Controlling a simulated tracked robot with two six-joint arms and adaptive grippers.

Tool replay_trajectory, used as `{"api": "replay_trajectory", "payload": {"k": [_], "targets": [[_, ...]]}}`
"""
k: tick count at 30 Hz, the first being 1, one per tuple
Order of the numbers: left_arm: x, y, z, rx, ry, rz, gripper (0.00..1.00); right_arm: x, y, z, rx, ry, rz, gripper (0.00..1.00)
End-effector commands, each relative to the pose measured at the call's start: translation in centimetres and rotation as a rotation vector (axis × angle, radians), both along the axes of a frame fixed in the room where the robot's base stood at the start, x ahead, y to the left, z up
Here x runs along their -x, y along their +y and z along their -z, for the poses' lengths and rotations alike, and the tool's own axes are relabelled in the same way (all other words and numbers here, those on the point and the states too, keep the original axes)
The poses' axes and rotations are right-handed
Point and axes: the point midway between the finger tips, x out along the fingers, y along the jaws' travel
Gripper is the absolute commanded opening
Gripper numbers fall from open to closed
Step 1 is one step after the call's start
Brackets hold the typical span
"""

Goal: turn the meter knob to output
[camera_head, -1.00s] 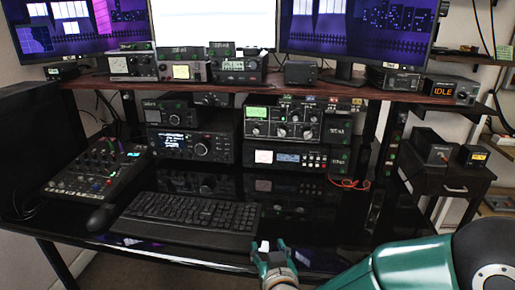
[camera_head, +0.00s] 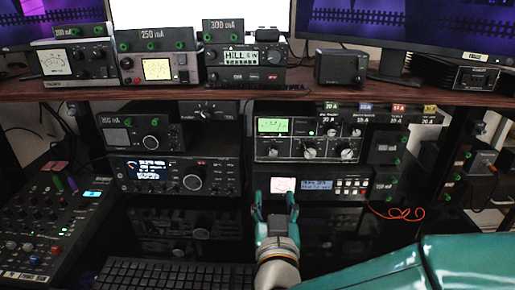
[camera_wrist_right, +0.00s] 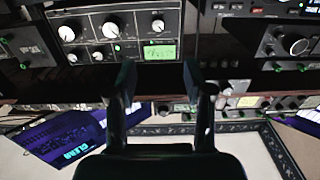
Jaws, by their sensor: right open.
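The tuner (camera_head: 290,141) is a black box under the shelf with a green-lit meter (camera_head: 273,125) at its upper left. The labels are too small to tell which is the meter knob. The tuner shows upside down in the wrist view (camera_wrist_right: 100,45), with its meter (camera_wrist_right: 160,52) ahead of the fingers. My right gripper (camera_head: 274,205) is open and empty, in front of and below the tuner, apart from the knobs. It also shows in the wrist view (camera_wrist_right: 160,80). My left gripper is out of view.
A wooden shelf (camera_head: 150,92) with meters and boxes runs above the tuner. A unit with a blue display (camera_head: 317,184) sits just below it. A radio (camera_head: 160,176) is to the left, a mixer (camera_head: 45,230) further left, and a keyboard (camera_head: 170,275) in front. A red cable (camera_head: 395,213) lies at right.

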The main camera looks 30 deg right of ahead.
Motion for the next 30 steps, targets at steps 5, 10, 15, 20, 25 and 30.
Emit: {"api": "replay_trajectory", "payload": {"k": [5,10,15,20,25,30], "targets": [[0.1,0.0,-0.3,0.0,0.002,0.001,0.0,-0.6,-0.8,-0.2,0.0,-0.002,0.011,0.52],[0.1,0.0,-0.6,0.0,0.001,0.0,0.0,-2.9,-1.9,0.0,0.0,0.001,0.006,0.52],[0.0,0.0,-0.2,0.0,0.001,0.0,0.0,-6.2,-3.7,0.1,-0.001,-0.001,0.001,0.52],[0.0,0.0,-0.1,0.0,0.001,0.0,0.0,-9.3,-5.3,0.1,-0.001,-0.001,-0.005,0.52],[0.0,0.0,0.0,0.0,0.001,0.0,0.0,-12.1,-6.9,0.1,0.0,-0.001,-0.008,0.52],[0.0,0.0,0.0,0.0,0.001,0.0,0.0,-13.9,-7.9,0.0,-0.001,-0.002,-0.01,0.52]]}}
